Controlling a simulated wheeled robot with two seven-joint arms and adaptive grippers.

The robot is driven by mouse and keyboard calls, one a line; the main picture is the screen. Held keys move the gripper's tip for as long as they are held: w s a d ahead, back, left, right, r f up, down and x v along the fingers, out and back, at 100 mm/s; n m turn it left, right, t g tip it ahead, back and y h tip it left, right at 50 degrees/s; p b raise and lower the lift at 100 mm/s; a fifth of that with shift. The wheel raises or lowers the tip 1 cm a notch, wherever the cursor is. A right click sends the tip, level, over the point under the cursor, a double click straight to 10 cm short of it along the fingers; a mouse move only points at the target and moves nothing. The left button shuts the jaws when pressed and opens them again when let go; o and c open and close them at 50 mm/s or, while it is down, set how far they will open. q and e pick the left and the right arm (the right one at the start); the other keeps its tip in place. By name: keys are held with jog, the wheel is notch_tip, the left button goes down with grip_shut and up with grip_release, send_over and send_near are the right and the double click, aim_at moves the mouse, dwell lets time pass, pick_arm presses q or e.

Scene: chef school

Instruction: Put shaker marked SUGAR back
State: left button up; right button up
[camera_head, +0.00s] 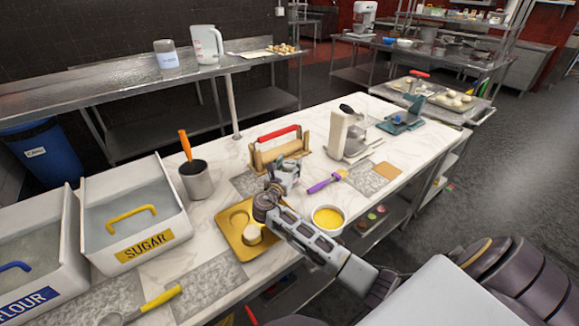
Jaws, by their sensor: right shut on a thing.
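My right gripper (284,174) is over the counter, beside the far edge of a yellow tray with round recesses (236,216). It is shut on a small greyish thing that the fingers mostly hide. I cannot read a label on it or tell whether it is the SUGAR shaker. A cream-topped round thing (252,233) stands in the near part of the tray, and my right wrist covers the tray's right side. A white bin with a yellow SUGAR label (145,247) stands to the left. My left gripper is out of view.
A bin marked FLOUR (30,300), a metal pot with an orange-handled tool (196,182), a red-handled wooden stand (278,150), a bowl of yellow filling (328,218), a purple-handled brush (326,182) and a white machine (345,135) surround my arm.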

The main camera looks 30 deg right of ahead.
jog(key=shift+f, duration=0.25)
jog(key=shift+f, duration=0.1)
jog(key=o, duration=1.1)
jog(key=b+v, duration=0.1)
jog(key=v, duration=1)
jog(key=shift+s+a, duration=0.3)
jog(key=shift+a, duration=0.05)
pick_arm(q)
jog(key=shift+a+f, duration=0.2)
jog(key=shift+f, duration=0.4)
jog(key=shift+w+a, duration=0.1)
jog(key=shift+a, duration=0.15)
